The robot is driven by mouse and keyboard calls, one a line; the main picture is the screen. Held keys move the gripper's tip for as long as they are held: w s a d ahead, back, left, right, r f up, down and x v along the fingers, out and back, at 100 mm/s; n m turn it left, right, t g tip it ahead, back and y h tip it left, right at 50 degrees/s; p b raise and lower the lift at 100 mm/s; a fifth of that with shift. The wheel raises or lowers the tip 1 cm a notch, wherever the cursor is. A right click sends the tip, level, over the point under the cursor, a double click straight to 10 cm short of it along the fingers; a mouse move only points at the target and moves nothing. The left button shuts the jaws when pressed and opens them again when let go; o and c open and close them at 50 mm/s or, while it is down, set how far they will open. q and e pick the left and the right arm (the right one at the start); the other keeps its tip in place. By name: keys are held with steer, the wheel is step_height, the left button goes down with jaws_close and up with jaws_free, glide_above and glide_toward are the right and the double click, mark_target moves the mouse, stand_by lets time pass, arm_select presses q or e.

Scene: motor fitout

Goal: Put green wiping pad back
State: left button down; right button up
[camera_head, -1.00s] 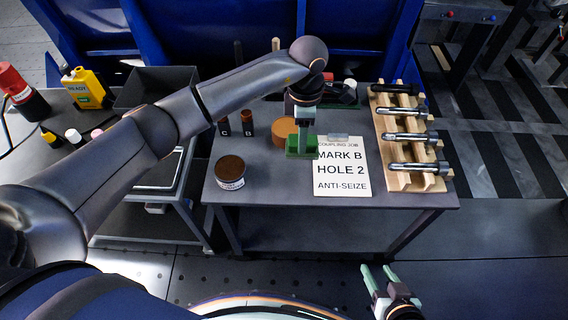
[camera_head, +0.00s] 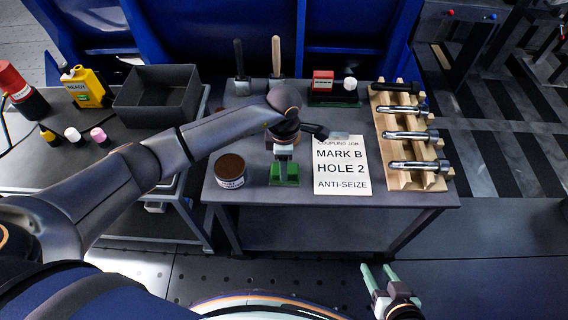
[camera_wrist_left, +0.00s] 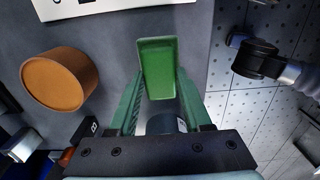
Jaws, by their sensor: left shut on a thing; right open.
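The green wiping pad (camera_head: 284,177) is held by my left gripper (camera_head: 283,163) over the front part of the work table, between the brown-topped tin (camera_head: 230,170) and the white card (camera_head: 342,165). In the left wrist view, the pad (camera_wrist_left: 157,68) sits between the two green fingertips (camera_wrist_left: 156,88). I cannot tell whether its underside touches the table. My right gripper (camera_head: 378,275) is open and empty, in front of the table.
A wooden rack (camera_head: 392,160) with several metal bolts stands on the right. A red box (camera_head: 322,82) and two upright handles are at the back. An orange-brown round thing (camera_wrist_left: 60,78) shows in the left wrist view. A dark bin (camera_head: 158,98) stands on the left table.

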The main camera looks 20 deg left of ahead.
arm_select(q)
steer(key=shift+c, duration=1.7)
jaws_free()
